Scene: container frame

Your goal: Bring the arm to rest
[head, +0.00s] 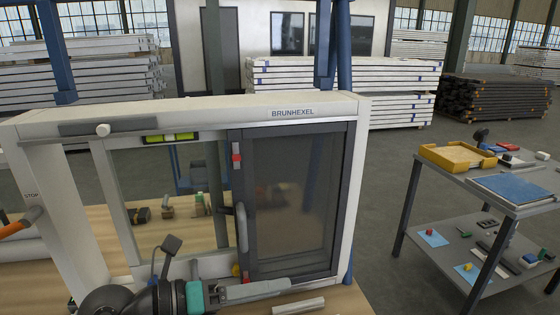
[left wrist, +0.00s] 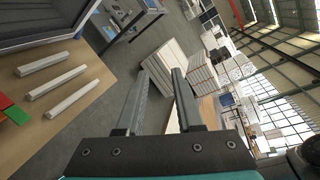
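My left arm comes in low in the head view, with dark joints and a teal band. Its left gripper (head: 272,288) is in front of the lower edge of the white frame (head: 240,106) marked BRUNHEXEL. In the left wrist view the left gripper's (left wrist: 160,76) two dark fingers stand apart with nothing held between them. The frame holds a dark panel (head: 295,195) on its right side, with a curved grey handle (head: 242,225). My right gripper is in neither view.
Pale strips (left wrist: 53,75) lie on the wooden tabletop (left wrist: 85,105), clear of the fingers; one pale strip (head: 298,305) shows low in the head view. A cart (head: 470,240) with a yellow tray (head: 432,159) stands right. Floor between cart and frame is free.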

